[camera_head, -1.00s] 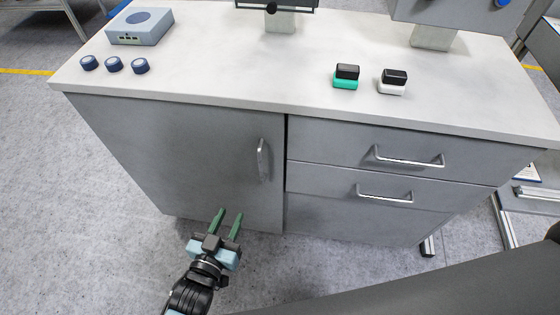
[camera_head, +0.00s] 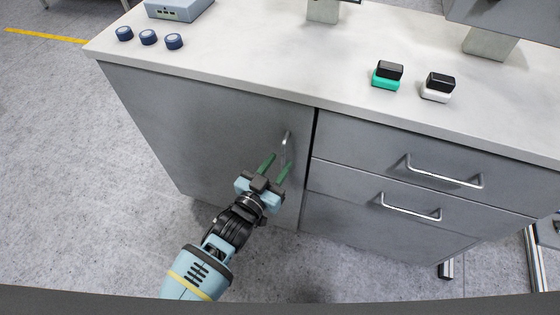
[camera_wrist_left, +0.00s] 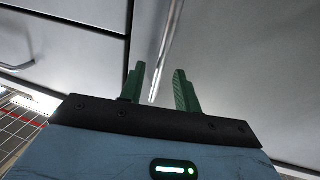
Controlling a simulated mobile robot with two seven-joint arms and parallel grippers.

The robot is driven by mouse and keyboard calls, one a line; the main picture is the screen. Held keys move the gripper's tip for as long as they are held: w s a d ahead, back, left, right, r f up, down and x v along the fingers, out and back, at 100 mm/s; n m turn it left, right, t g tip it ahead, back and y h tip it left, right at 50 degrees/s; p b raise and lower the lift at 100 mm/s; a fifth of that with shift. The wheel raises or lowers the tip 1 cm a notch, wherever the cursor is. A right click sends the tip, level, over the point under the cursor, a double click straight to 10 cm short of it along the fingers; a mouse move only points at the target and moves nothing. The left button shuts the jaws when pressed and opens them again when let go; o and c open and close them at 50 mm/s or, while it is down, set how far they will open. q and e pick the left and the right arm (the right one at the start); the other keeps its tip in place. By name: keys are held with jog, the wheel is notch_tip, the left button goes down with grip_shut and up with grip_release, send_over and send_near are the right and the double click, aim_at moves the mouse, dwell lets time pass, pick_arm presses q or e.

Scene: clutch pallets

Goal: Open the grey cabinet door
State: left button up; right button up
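The grey cabinet door (camera_head: 200,120) is at the left of the cabinet front and looks closed. Its upright silver bar handle (camera_head: 286,145) is near the door's right edge. My left gripper (camera_head: 275,165) is open in front of the door, at the lower part of the handle. In the left wrist view the handle (camera_wrist_left: 167,50) runs down between the two green fingers (camera_wrist_left: 160,88), with a gap on either side. I cannot tell how deep the handle sits between them. My right gripper is not in view.
Two drawers with silver handles (camera_head: 443,174) (camera_head: 410,208) are right of the door. The pale worktop (camera_head: 270,65) carries blue round knobs (camera_head: 149,37), a blue-grey box (camera_head: 178,8), a green-and-black block (camera_head: 387,76) and a white-and-black block (camera_head: 437,87). Floor in front is clear.

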pick_arm(q)
jog(key=shift+x, duration=0.75)
grip_shut()
